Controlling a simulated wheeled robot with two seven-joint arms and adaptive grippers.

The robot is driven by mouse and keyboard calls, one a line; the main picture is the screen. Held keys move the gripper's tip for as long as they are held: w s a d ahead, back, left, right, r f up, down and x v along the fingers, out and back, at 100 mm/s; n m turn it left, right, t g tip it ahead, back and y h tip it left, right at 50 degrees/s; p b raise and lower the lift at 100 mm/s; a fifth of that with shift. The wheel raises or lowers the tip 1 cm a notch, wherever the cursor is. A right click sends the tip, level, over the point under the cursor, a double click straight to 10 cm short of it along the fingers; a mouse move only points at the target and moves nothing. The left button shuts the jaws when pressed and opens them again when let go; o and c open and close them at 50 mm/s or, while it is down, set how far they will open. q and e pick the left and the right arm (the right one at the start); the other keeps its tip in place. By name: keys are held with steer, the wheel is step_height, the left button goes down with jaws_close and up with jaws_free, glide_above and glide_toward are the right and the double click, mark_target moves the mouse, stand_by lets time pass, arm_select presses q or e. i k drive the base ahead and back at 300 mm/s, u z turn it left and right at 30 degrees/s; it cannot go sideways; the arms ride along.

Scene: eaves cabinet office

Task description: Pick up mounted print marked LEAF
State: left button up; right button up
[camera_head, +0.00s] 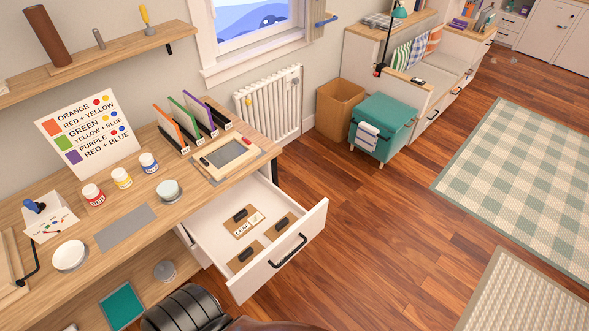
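The mounted print marked LEAF (243,231) lies flat in the open white drawer (311,232) under the desk. It is a brown board with a pale label reading LEAF, a small leaf picture and a black grip on its far-left part. Two other brown boards with black grips lie in the same drawer, one to its right (274,232) and one nearer the drawer front (240,263). Their markings cannot be read. Neither of my grippers shows in the head view.
The wooden desk (190,203) carries paint jars, a colour chart (88,133), upright coloured panels and a framed tray (228,155). A black ribbed object (185,311) stands at the bottom edge, near the drawer. Wooden floor (375,235) right of the drawer is clear.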

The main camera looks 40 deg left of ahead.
mark_target(249, 217)
steer(key=i, duration=3.75)
steer(key=u, duration=5.25)
